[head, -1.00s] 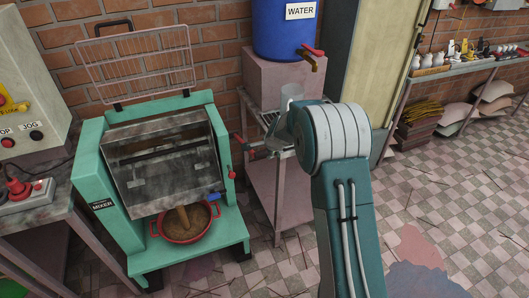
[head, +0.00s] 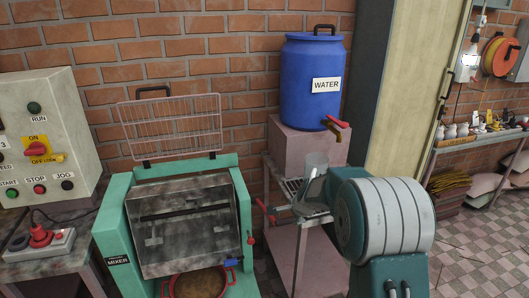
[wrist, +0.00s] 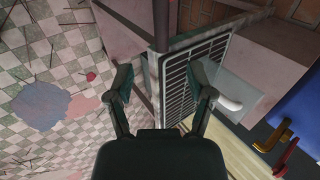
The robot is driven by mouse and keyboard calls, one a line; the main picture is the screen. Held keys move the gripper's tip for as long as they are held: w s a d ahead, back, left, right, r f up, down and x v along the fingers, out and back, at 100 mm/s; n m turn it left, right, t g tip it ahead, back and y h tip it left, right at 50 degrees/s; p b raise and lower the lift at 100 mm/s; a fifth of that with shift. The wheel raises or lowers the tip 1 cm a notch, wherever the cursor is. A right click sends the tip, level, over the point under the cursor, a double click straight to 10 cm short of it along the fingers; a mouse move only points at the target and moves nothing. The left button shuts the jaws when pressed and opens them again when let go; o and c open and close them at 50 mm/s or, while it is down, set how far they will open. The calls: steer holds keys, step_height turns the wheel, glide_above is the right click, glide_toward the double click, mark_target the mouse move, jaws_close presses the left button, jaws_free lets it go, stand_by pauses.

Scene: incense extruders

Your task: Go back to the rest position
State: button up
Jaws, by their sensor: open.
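My arm's teal and grey link (head: 385,220) fills the lower right of the head view, in front of the small pink stand. My gripper (wrist: 163,84) shows in the wrist view with its two dark fingers spread wide apart and nothing between them. Behind the fingers lies the wire rack of the stand (wrist: 178,75). A clear jug (head: 315,172) stands on that rack in the head view. It also shows in the wrist view (wrist: 225,92), beside the right finger and apart from it as far as I can tell.
A blue water barrel (head: 308,80) with a tap stands on a pink block. The green mixer (head: 112,225) with a red pan (head: 198,287) is left of the stand. A control panel (head: 45,130) is far left. Tiled floor (wrist: 55,60) is open beside the stand.

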steer(key=s+a+r+n, duration=0.2)
steer(key=s+r+n, duration=0.5)
steer(key=s+r, duration=0.9)
steer(key=s+d+n+g+h, duration=0.1)
steer(key=s+n, duration=0.7)
steer(key=s, duration=1.6)
steer(key=shift+s+d, duration=0.2)
steer(key=shift+d, duration=0.3)
